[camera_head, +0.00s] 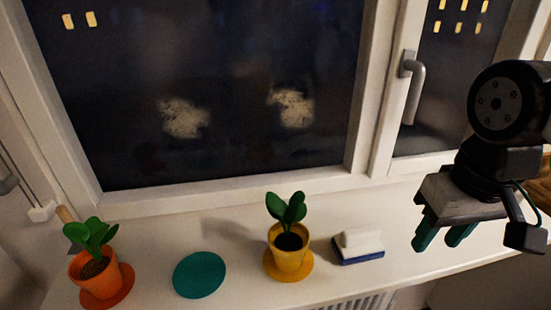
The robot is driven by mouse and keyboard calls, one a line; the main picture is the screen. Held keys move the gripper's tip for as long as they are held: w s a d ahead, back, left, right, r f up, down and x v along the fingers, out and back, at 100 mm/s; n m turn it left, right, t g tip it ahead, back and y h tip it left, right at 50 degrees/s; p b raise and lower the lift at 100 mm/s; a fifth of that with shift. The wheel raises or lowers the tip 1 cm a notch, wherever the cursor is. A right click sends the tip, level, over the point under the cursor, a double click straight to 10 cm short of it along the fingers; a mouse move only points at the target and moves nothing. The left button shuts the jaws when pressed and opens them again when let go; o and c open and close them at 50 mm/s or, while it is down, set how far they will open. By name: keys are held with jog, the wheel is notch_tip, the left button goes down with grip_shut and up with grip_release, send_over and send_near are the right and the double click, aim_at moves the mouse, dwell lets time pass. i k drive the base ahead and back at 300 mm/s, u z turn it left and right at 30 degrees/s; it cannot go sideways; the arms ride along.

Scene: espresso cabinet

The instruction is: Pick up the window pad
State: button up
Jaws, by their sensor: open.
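The window pad (359,246) lies on the white windowsill, right of the yellow pot. It has a white upper part and a dark blue base. My gripper (440,243) is to the right of the pad, with its dark green fingers pointing down. It is open and empty, apart from the pad. Nothing covers the pad in this view.
A yellow pot (290,258) with a plant stands on a yellow saucer close left of the pad. A teal saucer (199,275) and an orange pot (98,281) are further left. The window (230,90) has two smudges and a grey handle (413,88). A radiator (345,304) is below the sill.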

aim_at(360, 243)
jog(key=u, duration=0.5)
jog(key=k, duration=1.25)
jog(key=z, duration=0.05)
jog(key=i, duration=0.65)
jog(key=z, duration=0.3)
